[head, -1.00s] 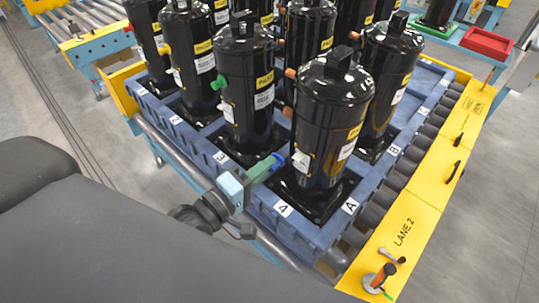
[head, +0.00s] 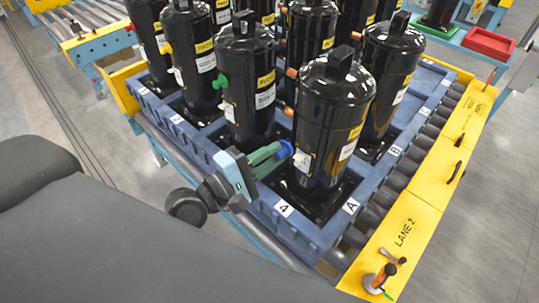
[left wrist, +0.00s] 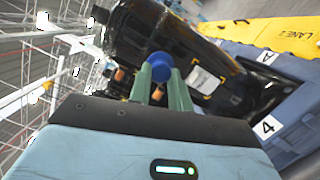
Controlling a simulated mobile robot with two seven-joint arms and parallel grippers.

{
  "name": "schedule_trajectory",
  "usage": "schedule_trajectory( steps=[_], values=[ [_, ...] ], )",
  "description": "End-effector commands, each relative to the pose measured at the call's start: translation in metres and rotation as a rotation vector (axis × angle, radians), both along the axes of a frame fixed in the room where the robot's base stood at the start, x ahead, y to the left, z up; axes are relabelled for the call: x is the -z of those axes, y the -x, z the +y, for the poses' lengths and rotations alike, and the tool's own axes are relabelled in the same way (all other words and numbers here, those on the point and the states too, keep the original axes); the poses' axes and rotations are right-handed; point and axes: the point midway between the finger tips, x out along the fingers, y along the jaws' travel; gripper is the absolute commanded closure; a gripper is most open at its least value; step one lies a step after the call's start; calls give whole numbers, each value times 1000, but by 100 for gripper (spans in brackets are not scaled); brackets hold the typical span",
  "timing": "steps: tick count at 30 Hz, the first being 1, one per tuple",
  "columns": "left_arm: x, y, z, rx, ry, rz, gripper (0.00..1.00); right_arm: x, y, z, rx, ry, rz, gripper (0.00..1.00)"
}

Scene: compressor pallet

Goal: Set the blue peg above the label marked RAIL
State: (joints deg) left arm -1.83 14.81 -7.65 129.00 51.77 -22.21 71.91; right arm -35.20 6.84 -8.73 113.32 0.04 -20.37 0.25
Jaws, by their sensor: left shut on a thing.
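The blue peg (head: 286,149) is held at the tips of my left gripper (head: 275,155), whose green fingers are shut on it. It sits against the lower side of the nearest black compressor (head: 333,120) in the picture; I cannot tell whether it touches or is in a port. In the left wrist view, the blue peg (left wrist: 160,65) is between the green fingertips of my left gripper (left wrist: 161,74), with the compressor (left wrist: 165,45) directly behind it. No label reading RAIL can be made out. My right gripper is not in view.
Several black compressors stand in a blue pallet (head: 315,238) with tags such as 4 and A. One has a green plug (head: 220,81). A yellow rail (head: 410,225) marked LANE 2 runs along the right. An orange-handled tool (head: 381,278) lies on it. A red tray (head: 490,42) is behind.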

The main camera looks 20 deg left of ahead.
Motion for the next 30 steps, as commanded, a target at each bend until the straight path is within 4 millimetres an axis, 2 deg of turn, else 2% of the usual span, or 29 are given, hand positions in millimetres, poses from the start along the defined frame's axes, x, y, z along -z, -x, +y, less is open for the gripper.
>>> schedule_trajectory(
  steps=[18,30],
  values=[
    [-2,-44,-16,-1,1,-3,100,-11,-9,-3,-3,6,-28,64],
    [-1,-53,-19,0,-1,-2,100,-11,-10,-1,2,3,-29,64]
  ],
)
